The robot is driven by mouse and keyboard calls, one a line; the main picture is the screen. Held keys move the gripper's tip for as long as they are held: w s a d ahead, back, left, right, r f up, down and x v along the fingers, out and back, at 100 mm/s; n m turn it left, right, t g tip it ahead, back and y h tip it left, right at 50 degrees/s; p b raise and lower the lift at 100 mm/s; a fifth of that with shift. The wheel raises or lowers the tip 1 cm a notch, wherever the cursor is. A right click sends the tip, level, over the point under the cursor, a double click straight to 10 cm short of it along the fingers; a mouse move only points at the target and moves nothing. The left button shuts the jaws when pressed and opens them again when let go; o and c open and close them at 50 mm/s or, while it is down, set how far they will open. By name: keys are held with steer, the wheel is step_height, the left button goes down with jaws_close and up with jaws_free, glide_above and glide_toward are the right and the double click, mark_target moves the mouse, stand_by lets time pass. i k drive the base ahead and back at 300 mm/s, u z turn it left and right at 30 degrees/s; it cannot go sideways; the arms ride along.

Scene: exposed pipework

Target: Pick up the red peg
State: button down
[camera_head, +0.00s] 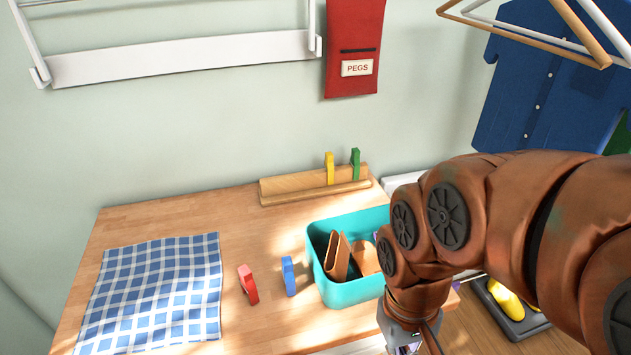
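My gripper is at the lower edge of the view, right of the bin and well to the right of the red peg. Only its upper housing shows; the fingers are cut off by the frame.
A teal bin (352,293) with brown items stands right of the blue peg. A wooden rack (296,187) at the back holds a yellow peg (330,168) and a green peg (355,164). A blue checked cloth (155,290) lies at left. Clear tabletop lies behind the red peg.

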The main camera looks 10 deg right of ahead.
mark_target(246, 281)
steer(key=z, duration=1.45)
steer(key=k, duration=1.5)
steer(key=u, duration=2.3)
steer(key=i, duration=0.5)
steer(key=z, duration=0.1)
